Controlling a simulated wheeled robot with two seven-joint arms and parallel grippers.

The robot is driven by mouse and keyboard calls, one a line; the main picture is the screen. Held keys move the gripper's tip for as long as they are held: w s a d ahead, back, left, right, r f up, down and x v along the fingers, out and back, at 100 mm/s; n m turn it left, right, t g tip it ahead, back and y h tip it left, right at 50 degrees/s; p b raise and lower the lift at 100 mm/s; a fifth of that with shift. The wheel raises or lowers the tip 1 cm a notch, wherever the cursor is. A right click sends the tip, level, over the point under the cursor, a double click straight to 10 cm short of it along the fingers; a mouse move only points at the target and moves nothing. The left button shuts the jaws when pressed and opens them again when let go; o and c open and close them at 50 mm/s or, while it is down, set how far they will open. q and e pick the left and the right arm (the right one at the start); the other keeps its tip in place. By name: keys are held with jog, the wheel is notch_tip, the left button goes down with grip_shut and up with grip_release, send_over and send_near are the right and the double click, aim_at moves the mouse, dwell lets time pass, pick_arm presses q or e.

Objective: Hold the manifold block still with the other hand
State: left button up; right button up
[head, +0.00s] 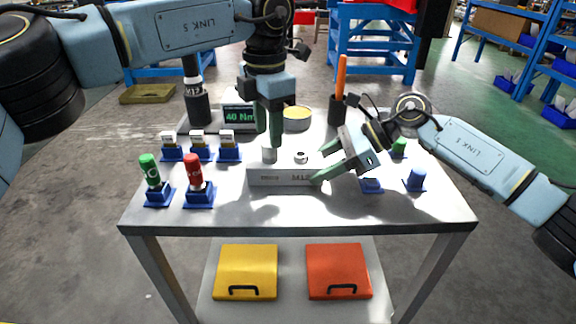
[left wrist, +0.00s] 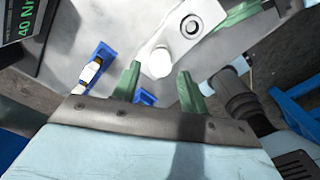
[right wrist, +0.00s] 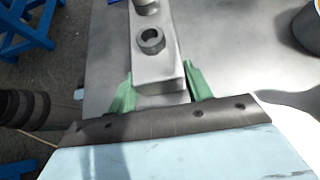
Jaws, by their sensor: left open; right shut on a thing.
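The grey manifold block (head: 283,177) lies on the table, with a white cylindrical plug (head: 269,154) standing at its left and a ringed port (head: 300,157) to the right. My right gripper (head: 322,175) is shut on the right end of the block; in the right wrist view the block (right wrist: 158,68) sits between its green fingers (right wrist: 158,92). My left gripper (head: 269,143) is open above the left end, its fingers around or just over the plug. In the left wrist view the plug (left wrist: 159,62) shows between and beyond the open fingers (left wrist: 158,75).
A green-capped piece (head: 150,172) and a red-capped piece (head: 193,173) stand in blue holders at the front left. Several white-topped pieces (head: 200,146) stand behind them. A display (head: 240,115) reads 40 Nm. Blue holders (head: 415,180) stand at right. The front table strip is clear.

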pick_arm(q)
jog(key=shift+f, duration=1.4)
jog(key=shift+c, duration=0.4)
jog(key=c, duration=0.8)
jog(key=shift+c, duration=0.2)
jog(key=shift+r, duration=0.1)
jog(key=n, duration=0.2)
jog(key=shift+n, duration=1.6)
